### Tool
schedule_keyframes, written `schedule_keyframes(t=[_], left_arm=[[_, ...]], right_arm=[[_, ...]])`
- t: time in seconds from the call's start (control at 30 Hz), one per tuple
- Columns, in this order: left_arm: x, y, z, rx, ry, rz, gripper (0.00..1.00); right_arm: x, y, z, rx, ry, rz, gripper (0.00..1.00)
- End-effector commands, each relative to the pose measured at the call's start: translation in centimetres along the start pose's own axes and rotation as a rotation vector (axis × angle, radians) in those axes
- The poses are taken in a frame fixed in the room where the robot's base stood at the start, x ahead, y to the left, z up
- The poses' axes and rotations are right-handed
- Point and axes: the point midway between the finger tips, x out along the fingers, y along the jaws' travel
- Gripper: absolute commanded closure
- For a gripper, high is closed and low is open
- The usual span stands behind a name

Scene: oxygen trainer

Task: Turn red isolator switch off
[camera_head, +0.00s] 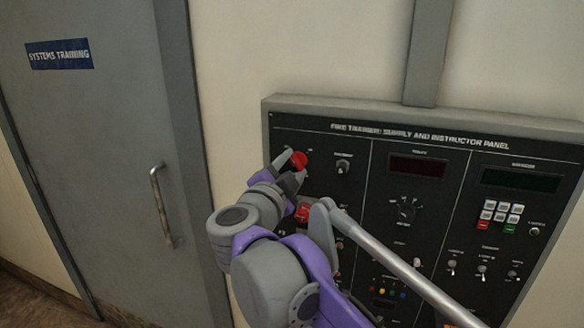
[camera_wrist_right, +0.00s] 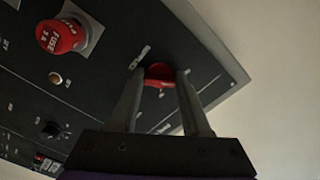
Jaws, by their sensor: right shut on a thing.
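The red isolator switch (camera_head: 299,160) is a red knob at the upper left of the dark wall panel. My right gripper (camera_head: 290,166) is at this knob, its fingers on either side of it. In the right wrist view the red knob (camera_wrist_right: 160,74) shows between the fingertips of the right gripper (camera_wrist_right: 158,84), which is shut on it. The angle of the knob is hard to read because the fingers cover part of it. My left gripper is in neither view.
A second red knob (camera_head: 302,213) sits lower on the panel, close to my right wrist; it also shows in the wrist view (camera_wrist_right: 60,37). The panel (camera_head: 375,180) holds several dials, switches and a keypad (camera_head: 502,212). A grey door (camera_head: 100,130) with a handle (camera_head: 161,204) stands at left.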

Motion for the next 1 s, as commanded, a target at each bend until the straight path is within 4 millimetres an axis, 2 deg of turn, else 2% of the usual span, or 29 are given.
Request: schedule_keyframes(t=[0.4,0.9,0.93,1.0], left_arm=[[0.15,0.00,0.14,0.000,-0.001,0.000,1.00],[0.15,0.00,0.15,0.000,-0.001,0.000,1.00],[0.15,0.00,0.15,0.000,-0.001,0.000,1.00],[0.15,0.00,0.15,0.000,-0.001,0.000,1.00]], right_arm=[[0.00,0.07,0.00,-0.157,0.000,0.000,1.00],[-0.01,0.07,0.00,-0.171,0.000,0.000,1.00],[-0.01,0.07,0.00,-0.171,0.000,0.000,0.47],[-0.01,0.07,0.00,-0.171,0.000,0.000,0.35]])
